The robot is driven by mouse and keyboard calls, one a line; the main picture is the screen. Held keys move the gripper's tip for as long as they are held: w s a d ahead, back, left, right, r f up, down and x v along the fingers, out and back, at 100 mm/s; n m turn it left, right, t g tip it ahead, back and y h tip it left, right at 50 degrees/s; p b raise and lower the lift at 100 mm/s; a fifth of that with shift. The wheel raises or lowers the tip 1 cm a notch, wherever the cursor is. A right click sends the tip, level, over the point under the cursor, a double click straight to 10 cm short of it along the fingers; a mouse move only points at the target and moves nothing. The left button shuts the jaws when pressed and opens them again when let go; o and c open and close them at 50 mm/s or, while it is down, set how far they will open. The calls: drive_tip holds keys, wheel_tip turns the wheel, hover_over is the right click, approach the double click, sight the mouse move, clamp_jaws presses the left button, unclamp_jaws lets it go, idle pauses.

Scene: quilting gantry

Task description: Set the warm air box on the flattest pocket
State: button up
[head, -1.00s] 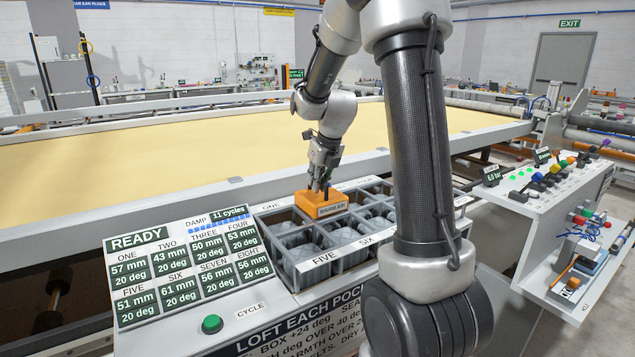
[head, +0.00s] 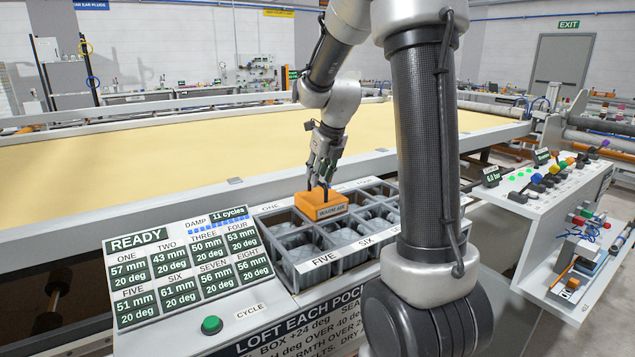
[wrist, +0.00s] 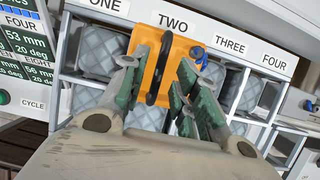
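The orange warm air box (head: 318,207) sits on the pocket grid (head: 352,262), and in the wrist view the box (wrist: 177,50) lies just in front of the label TWO (wrist: 172,23). Its black handle (wrist: 158,75) stands on top. My gripper (head: 322,178) is above the box, and in the wrist view my gripper (wrist: 160,82) has its green-padded fingers apart on either side of the handle, with gaps. The display (head: 187,262) reads READY and shows TWO at 43 mm, 20 deg, the lowest height listed. The box hides pocket TWO.
Grey quilted pads fill other pockets. A green button (head: 212,325) marked CYCLE is on the front panel. The yellow quilting bed (head: 180,150) lies behind the grid. A side console (head: 560,190) with coloured knobs stands at the right.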

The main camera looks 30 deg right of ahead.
drive_tip(key=s+a+r+n, duration=0.3)
drive_tip(key=s+r+n, duration=0.5)
drive_tip(key=s+r, duration=0.2)
drive_tip(key=s+a+f+n, duration=0.1)
drive_tip(key=s+a+n, duration=0.1)
drive_tip(key=s+n, duration=0.7)
drive_tip(key=s+a+f+n, duration=0.2)
drive_tip(key=s+n, duration=0.8)
drive_tip(key=n, duration=0.8)
drive_tip(key=shift+s+f+n, duration=0.2)
drive_tip(key=shift+s+n, duration=0.1)
drive_tip(key=shift+a, duration=0.1)
